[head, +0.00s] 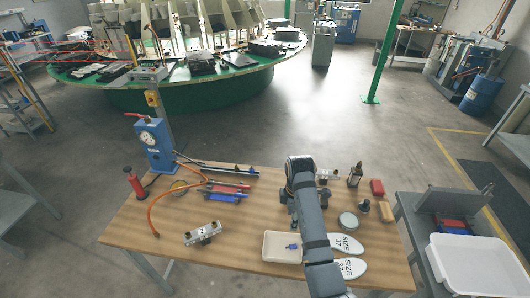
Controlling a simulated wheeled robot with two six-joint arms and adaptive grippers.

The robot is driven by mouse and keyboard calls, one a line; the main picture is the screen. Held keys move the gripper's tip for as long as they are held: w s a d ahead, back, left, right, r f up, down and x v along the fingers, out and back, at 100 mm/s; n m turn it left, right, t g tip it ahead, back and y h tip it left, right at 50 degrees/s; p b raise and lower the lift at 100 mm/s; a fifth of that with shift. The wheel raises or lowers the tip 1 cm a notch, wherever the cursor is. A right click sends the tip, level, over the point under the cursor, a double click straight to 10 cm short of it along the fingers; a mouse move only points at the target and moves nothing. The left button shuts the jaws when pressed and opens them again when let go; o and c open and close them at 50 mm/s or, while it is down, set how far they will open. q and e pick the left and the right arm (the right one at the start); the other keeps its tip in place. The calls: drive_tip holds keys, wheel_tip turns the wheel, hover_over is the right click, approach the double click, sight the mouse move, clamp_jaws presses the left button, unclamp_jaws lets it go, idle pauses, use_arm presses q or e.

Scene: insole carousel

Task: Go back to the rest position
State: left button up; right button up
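One of my arms, most likely the right, rises from the bottom edge over the wooden table (125,222) and bends at a dark joint near the table's middle. My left arm and gripper are out of view. Two white insole shapes marked "SIZE 37" lie just right of the arm, the upper insole (347,244) and the lower insole (350,268). A cream tray (275,248) with a small blue item (292,247) sits left of the arm, partly covered by it.
A round tin (348,221), lantern (355,175) and red block (377,187) are right. A white bin (478,265) stands beside the table. The green carousel (190,92) is behind.

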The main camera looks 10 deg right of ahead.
drive_tip(key=s+d+m+t, duration=0.1)
drive_tip(key=s+d+m, duration=0.2)
drive_tip(key=s+m, duration=0.25)
drive_tip(key=s+d+m+t+h, duration=0.1)
drive_tip(key=s+d+m, duration=0.2)
drive_tip(key=s+m, duration=0.3)
drive_tip(key=s+d+m+t, duration=0.2)
drive_tip(key=s+d+m, duration=0.15)
drive_tip(key=s, duration=0.45)
wheel_tip(320, 180, down, 36)
drive_tip(key=s+d+r+g+b, duration=0.1)
drive_tip(key=s+d+g+b, duration=0.15)
drive_tip(key=b, duration=0.55)
drive_tip(key=s+f+m+b, duration=0.1)
drive_tip(key=s+f+b, duration=0.4)
drive_tip(key=s+f, duration=1.3)
wheel_tip(320, 180, down, 4)
drive_tip(key=shift+s+d+r, duration=0.2)
drive_tip(key=shift+d, duration=0.2)
